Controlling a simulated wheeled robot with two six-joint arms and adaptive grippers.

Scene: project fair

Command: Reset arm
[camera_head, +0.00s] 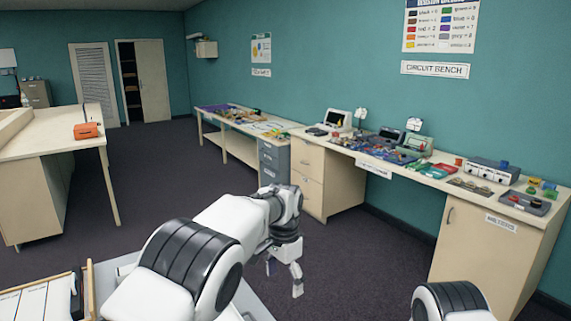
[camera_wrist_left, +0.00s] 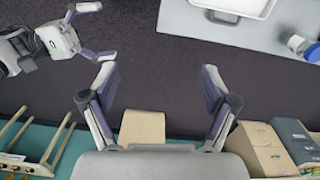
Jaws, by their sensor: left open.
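My left gripper (camera_head: 284,278) hangs over the dark carpet in the head view, pointing down, with its arm coming in from the left. In the left wrist view its two fingers (camera_wrist_left: 160,88) are spread wide with nothing between them. My right gripper (camera_wrist_left: 93,31) shows at the upper left of the left wrist view, its fingers apart and empty over the carpet. In the head view only a white and black part of my right arm shows at the lower right edge; its gripper is out of that view.
A long bench (camera_head: 336,147) with electronics and cabinets runs along the teal wall at the right. A pale table (camera_head: 60,140) with an orange case (camera_head: 86,131) stands at the left. A white tray (camera_wrist_left: 240,6) and blue-lidded jar (camera_wrist_left: 300,44) show upper right. Carpet between is clear.

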